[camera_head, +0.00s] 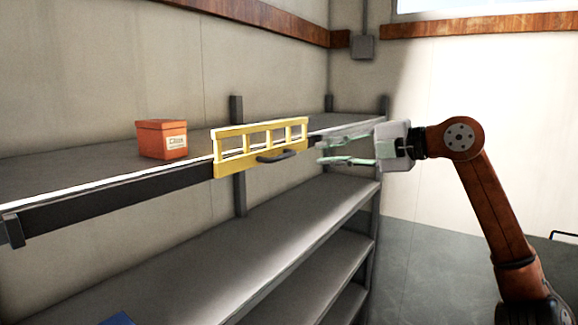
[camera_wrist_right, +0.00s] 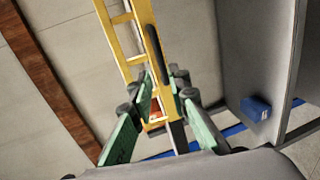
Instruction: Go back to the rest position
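A yellow gate-like panel (camera_head: 216,155) with a dark handle (camera_head: 277,157) stands along the front edge of the top shelf. My right gripper (camera_head: 318,152) is just right of the panel, its two fingers spread with nothing between them. It looks apart from the handle. In the right wrist view, the open fingers (camera_wrist_right: 160,80) point toward the yellow panel (camera_wrist_right: 136,60) and its dark handle (camera_wrist_right: 152,45). My left gripper is not in view.
An orange box (camera_head: 162,139) with a label sits on the top shelf (camera_head: 80,164) left of the panel. Lower shelves (camera_head: 240,240) look mostly bare. A blue box (camera_wrist_right: 255,107) shows in the right wrist view. Floor space is free to the right.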

